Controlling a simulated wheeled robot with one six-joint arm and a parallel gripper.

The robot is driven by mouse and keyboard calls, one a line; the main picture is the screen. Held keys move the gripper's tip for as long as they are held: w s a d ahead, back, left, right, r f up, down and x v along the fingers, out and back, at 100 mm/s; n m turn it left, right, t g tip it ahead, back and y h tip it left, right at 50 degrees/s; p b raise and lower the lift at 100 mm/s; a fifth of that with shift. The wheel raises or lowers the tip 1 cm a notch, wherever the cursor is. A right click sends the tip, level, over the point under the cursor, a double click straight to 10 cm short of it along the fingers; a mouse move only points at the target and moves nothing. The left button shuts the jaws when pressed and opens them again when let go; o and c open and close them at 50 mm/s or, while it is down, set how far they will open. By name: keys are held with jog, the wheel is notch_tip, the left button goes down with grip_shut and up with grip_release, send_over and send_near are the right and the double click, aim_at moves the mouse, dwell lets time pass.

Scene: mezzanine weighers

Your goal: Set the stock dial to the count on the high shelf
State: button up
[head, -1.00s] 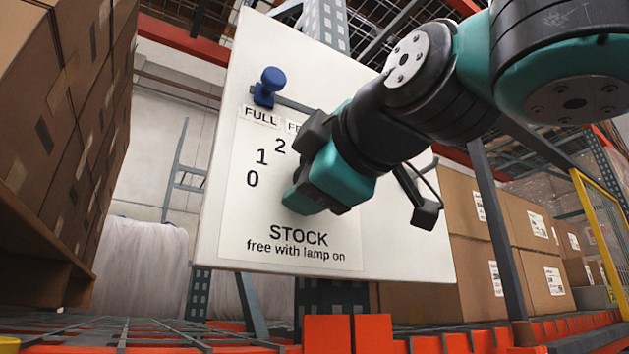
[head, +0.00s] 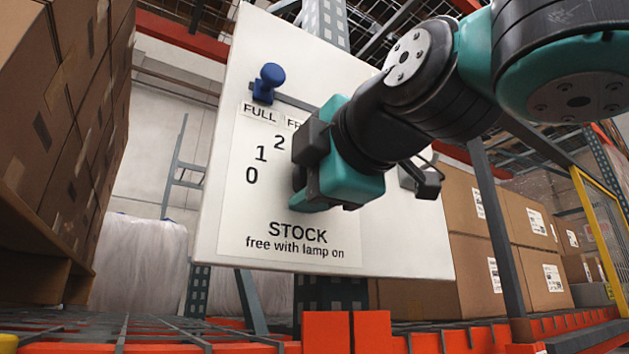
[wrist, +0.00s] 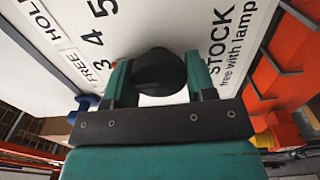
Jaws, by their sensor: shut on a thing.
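The white stock panel (head: 232,225) stands in front of me in the head view, with the word STOCK and "free with lamp on" below its dial numbers. The numbers 0, 1 and 2 show there; 3, 4 and 5 show in the wrist view. My gripper (wrist: 158,80) is shut on the round dark stock dial (wrist: 159,70). In the head view my gripper (head: 300,178) covers most of the dial, and its pointer cannot be made out. A blue slider knob (head: 268,82) sits at the FULL label. The lamp and the high shelf's count are not seen.
Stacked cartons (head: 60,130) stand on the left, and more cartons (head: 480,240) on the right. Orange rack pieces (head: 326,332) lie below the panel. A yellow-framed mesh guard (head: 598,228) is at the far right.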

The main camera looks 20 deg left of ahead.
jog(key=o, duration=0.9)
jog(key=b+v, duration=0.6)
jog(key=v, duration=1.1)
jog(key=shift+d, duration=0.25)
jog(key=shift+s, duration=0.1)
